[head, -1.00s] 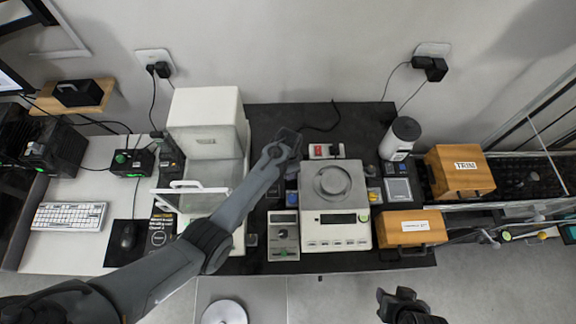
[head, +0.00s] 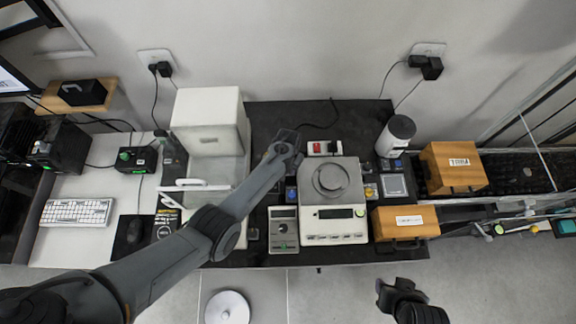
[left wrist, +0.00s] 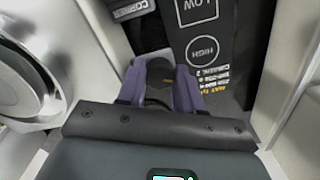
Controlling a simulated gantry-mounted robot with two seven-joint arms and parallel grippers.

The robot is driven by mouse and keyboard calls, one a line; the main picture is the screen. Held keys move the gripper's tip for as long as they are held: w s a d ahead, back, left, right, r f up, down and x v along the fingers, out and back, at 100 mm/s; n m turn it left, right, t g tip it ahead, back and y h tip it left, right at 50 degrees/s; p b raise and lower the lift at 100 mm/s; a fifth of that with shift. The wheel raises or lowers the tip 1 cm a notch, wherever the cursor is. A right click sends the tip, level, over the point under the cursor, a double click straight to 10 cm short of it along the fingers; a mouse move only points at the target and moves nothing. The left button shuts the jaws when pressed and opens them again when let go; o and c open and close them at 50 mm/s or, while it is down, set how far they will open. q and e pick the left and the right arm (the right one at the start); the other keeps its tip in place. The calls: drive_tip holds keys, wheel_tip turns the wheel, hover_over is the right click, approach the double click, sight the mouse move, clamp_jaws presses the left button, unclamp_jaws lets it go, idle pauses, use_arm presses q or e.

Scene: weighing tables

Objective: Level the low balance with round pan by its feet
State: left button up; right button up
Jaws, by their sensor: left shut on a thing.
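The low balance (head: 334,226) is a white box with a round grey pan (head: 330,180) and a dark display on its front, standing on the black mat. My left gripper (head: 284,140) is at its back left corner. In the left wrist view, the balance's round pan (left wrist: 30,85) is at the left, and the purple fingers of my left gripper (left wrist: 160,88) are shut on a dark knob-like foot (left wrist: 160,66). Most of that foot is hidden between the fingers. My right gripper (head: 392,292) is in front of the table, away from the balance; its jaw gap is unclear.
A tall white cabinet balance (head: 208,110) stands left of my left forearm. A small grey meter (head: 283,230) sits left of the low balance. Wooden boxes (head: 405,222) (head: 452,168) and a white cylinder (head: 397,132) are to the right. A red switch (head: 324,148) lies behind.

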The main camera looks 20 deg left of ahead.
idle(0.5)
use_arm(q)
drive_tip(key=o, duration=0.9)
drive_tip(key=shift+o, duration=0.7)
drive_tip(key=shift+a, duration=0.1)
drive_tip(key=shift+r, duration=0.2)
drive_tip(key=shift+r+p, duration=0.8)
drive_tip(key=shift+p, duration=0.15)
wheel_tip(320, 180, up, 4)
drive_tip(key=p, duration=0.4)
drive_tip(key=shift+w+r+p, duration=0.1)
drive_tip(key=shift+r+p, duration=0.15)
drive_tip(key=shift+p, duration=0.05)
drive_tip(key=shift+a+r+p, duration=0.1)
drive_tip(key=shift+r+p, duration=0.7)
drive_tip(key=shift+p, duration=0.1)
